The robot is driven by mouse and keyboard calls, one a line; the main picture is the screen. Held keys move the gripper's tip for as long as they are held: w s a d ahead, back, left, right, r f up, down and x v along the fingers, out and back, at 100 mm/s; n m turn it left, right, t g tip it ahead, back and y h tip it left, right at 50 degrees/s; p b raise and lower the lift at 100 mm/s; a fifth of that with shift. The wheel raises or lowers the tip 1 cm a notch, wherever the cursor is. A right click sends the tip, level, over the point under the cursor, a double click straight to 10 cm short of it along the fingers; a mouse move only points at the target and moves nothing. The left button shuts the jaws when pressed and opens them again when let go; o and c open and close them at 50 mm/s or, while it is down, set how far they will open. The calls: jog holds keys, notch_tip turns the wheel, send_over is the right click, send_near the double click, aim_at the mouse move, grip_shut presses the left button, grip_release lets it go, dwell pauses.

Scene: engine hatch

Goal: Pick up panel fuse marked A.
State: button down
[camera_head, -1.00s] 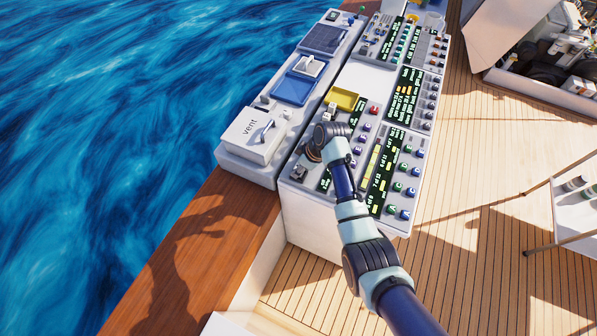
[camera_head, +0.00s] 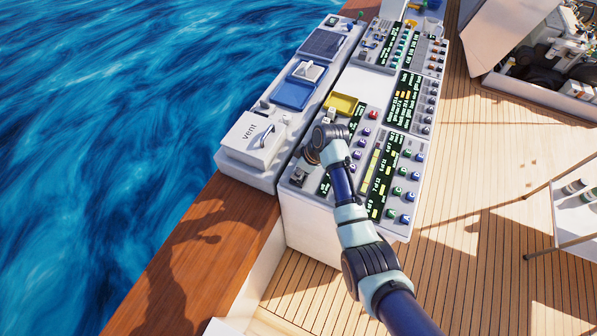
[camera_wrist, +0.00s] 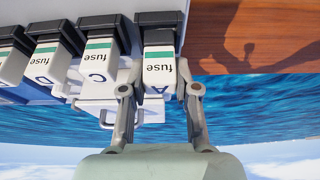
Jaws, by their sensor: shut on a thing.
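In the wrist view, the white panel fuse (camera_wrist: 160,72) with a green band and black cap has the letter A by its lower end, partly covered. My gripper (camera_wrist: 160,88) has one finger on each side of this fuse and is shut on it. The fuse still sits in line with the other fuses along the grey panel. In the head view, my gripper is hidden below my wrist, at the near left of the console (camera_head: 318,222). The fuse cannot be made out there.
Several similar fuses stand close to the left in the wrist view, including one by the letter C (camera_wrist: 101,63). Water is at left.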

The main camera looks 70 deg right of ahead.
notch_tip(320, 180, up, 18)
jog(key=p, duration=0.1)
jog(key=shift+r, duration=0.2)
